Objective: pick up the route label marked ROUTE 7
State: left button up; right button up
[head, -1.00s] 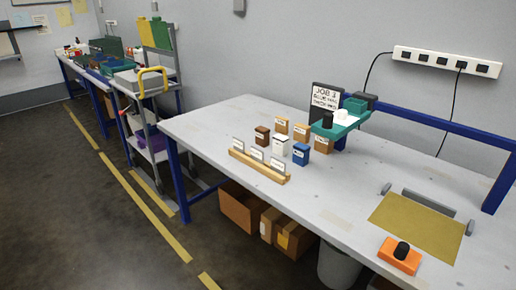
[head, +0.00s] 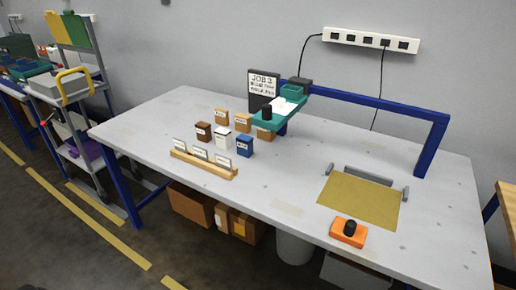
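A wooden rack (head: 204,166) stands near the front left of the table. It holds three small white label cards, the left card (head: 180,145), the middle card (head: 199,152) and the right card (head: 223,162). Their print is too small to read, so I cannot tell which is marked ROUTE 7. Neither of my grippers is in view.
Behind the rack stand several small boxes, including a white box (head: 222,137) and a blue box (head: 245,146). A teal tray (head: 277,109) and a job sign (head: 263,86) are behind. A tan mat (head: 360,200) and an orange block (head: 348,233) lie right. The table (head: 135,128) is clear at left.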

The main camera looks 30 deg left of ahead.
aim_at(201, 153)
jog(key=j+z, duration=0.2)
jog(key=j, duration=0.25)
jog(key=j+z, duration=0.2)
jog(key=j, duration=0.3)
jog(key=j+z, duration=0.2)
jog(key=j, duration=0.25)
jog(key=j+z, duration=0.2)
jog(key=j, duration=0.25)
jog(key=k+j+z, duration=0.2)
jog(key=j, duration=0.25)
jog(key=k+j+z, duration=0.1)
jog(key=j+z, duration=0.15)
jog(key=j, duration=0.2)
